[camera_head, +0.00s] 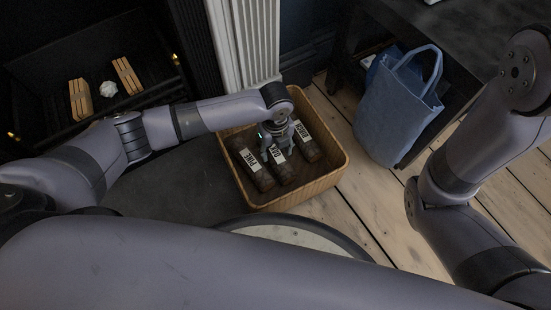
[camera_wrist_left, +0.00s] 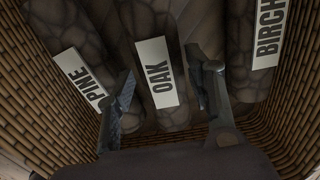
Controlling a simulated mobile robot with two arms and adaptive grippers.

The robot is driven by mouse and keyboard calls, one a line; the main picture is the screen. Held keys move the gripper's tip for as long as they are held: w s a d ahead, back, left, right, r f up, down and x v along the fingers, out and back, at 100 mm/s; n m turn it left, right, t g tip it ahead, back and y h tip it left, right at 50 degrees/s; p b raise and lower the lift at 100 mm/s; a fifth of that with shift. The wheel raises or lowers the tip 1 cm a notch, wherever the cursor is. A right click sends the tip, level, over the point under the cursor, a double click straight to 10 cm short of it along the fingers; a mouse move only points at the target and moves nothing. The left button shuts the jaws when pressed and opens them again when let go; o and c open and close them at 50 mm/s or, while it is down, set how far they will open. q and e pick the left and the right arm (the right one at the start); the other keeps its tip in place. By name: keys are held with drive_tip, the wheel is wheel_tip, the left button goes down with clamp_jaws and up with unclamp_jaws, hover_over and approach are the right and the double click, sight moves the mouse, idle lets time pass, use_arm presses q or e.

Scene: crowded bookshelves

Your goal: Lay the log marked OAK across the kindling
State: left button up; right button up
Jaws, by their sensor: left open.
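The log marked OAK (camera_head: 285,172) lies in a wooden crate (camera_head: 243,203), between the log marked PINE (camera_head: 257,172) and the log marked BIRCH (camera_head: 307,148). In the left wrist view the OAK log (camera_wrist_left: 177,112) lies between the fingers of my left gripper (camera_wrist_left: 163,100), which is open. The gripper (camera_head: 273,138) is over the OAK log in the head view; I cannot tell whether the fingers touch it. Kindling sticks (camera_head: 80,98) and (camera_head: 127,76) lie in the fireplace at the upper left, either side of a small white lump (camera_head: 108,88). My right gripper is out of view.
A blue tote bag (camera_head: 400,105) stands on the wooden floor right of the crate, beside a dark table (camera_head: 470,45). A white fluted column (camera_head: 243,45) stands between the fireplace and the crate. The crate walls rise close around the logs.

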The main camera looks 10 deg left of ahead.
use_arm(q)
wheel_tip(320, 180, down, 2)
drive_tip(key=shift+b, duration=0.35)
drive_tip(key=shift+c, duration=0.4)
drive_tip(key=c, duration=1)
